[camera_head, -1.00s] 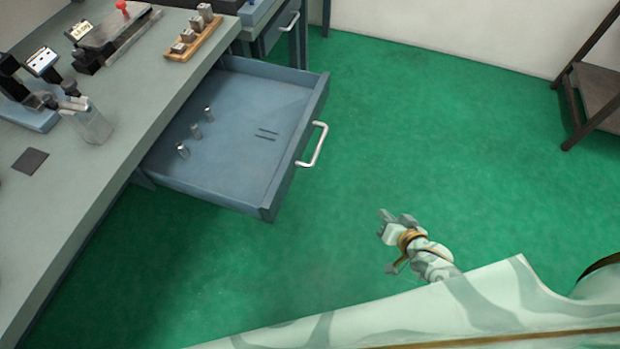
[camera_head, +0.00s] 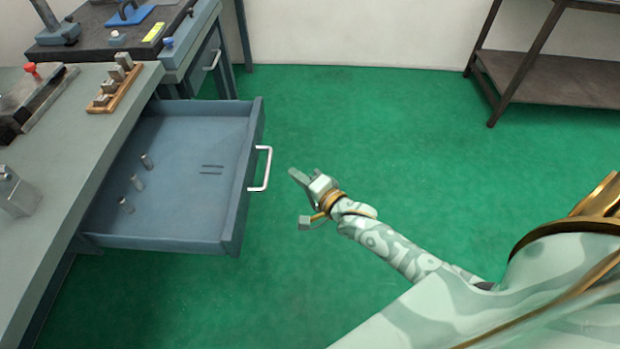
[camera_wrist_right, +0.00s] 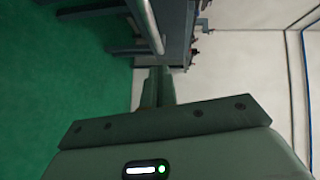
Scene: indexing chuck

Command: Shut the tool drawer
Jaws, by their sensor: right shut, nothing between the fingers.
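The tool drawer (camera_head: 185,222) is pulled out of the bench at the left, a blue-grey open box. Its silver bar handle (camera_head: 264,168) is on the front face. Several small metal pins stand inside the drawer, and two dark slots show in its floor. My right gripper (camera_head: 298,174) is shut and empty, a little to the right of the handle and apart from it in the head view. In the right wrist view the shut fingers (camera_wrist_right: 158,88) point forward, and a pale bar (camera_wrist_right: 146,22) runs above them. My left gripper is not in view.
The grey bench top (camera_head: 75,130) carries a wooden block (camera_head: 115,90) with several metal pieces. A second cabinet (camera_head: 205,60) stands behind it. A dark shelf rack (camera_head: 545,75) is at the back right. The green floor (camera_head: 380,120) between is clear.

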